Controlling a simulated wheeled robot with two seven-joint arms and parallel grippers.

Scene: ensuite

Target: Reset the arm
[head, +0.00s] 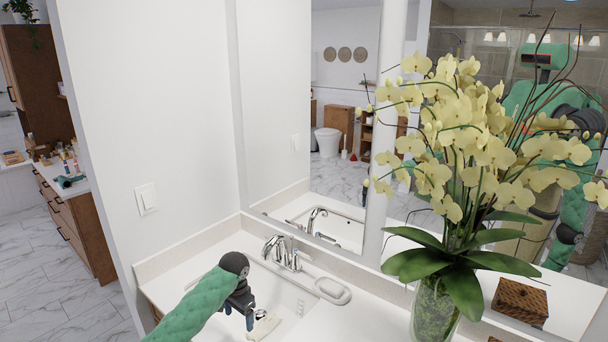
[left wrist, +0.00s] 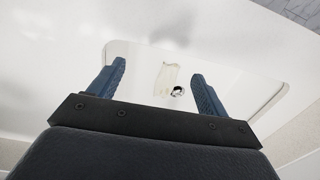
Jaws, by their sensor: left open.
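My left gripper (head: 240,315) is over the white sink basin (head: 285,300), with my green arm coming in from the bottom left. In the left wrist view its two blue fingers (left wrist: 159,72) stand apart with nothing between them. A pale cream item (head: 263,326) lies in the basin just beyond the gripper. It also shows in the left wrist view (left wrist: 166,80), beside the drain (left wrist: 178,91), and it is apart from the fingers. I cannot tell exactly what it is. My right gripper is not directly in view.
A chrome faucet (head: 284,252) stands behind the basin, with a soap dish (head: 332,290) to its right. A glass vase (head: 433,312) of yellow orchids (head: 470,150) and a brown box (head: 520,300) stand on the right. A wall (head: 150,110) rises at the left.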

